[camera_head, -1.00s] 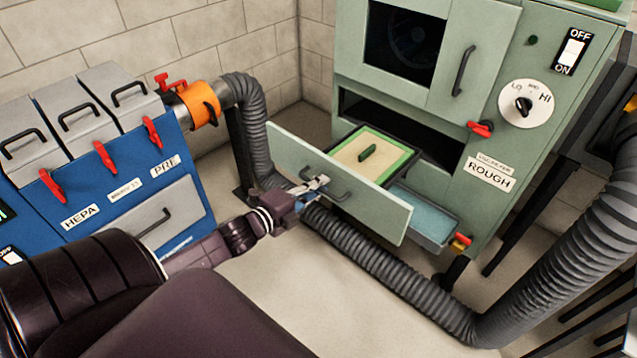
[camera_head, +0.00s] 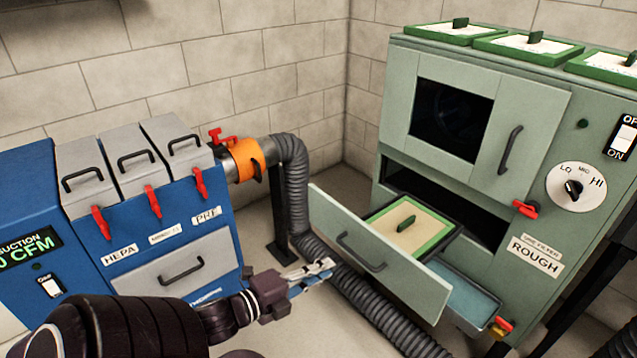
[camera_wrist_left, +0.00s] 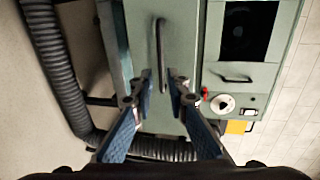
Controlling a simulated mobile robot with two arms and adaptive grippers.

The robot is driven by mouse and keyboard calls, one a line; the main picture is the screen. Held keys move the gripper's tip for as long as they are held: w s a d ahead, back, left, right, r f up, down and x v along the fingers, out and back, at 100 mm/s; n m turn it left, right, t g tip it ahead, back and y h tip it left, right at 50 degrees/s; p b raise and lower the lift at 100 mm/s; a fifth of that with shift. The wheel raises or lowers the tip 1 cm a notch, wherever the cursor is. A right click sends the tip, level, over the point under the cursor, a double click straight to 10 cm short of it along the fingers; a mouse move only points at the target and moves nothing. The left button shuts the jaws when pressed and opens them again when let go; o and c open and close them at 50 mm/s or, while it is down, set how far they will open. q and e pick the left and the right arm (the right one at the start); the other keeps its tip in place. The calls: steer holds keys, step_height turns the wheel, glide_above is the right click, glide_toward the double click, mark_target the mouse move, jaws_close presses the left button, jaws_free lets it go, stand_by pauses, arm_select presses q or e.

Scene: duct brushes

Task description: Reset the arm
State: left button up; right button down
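My left arm reaches in from the lower left of the head view. Its left gripper (camera_head: 322,268) is empty, just left of and below the handle (camera_head: 360,252) of the pale green drawer front (camera_head: 400,270), apart from it. In the left wrist view the two blue-padded fingers (camera_wrist_left: 160,82) are spread with nothing between them, and the drawer handle (camera_wrist_left: 160,50) shows ahead. The drawer stands pulled out of the green cabinet (camera_head: 555,130) with a green-framed filter (camera_head: 435,208) lying in it. My right gripper is not in view.
A blue unit (camera_head: 75,262) with grey lidded boxes and red latches stands at left. A grey ribbed hose (camera_head: 294,185) runs from its orange collar (camera_head: 245,160) down across the floor, under the gripper and drawer. A light blue tray (camera_head: 470,290) sits below the drawer.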

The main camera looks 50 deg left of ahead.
arm_select(q)
steer(key=shift+s+r, duration=0.1)
steer(key=shift+s, duration=0.35)
stand_by(0.3)
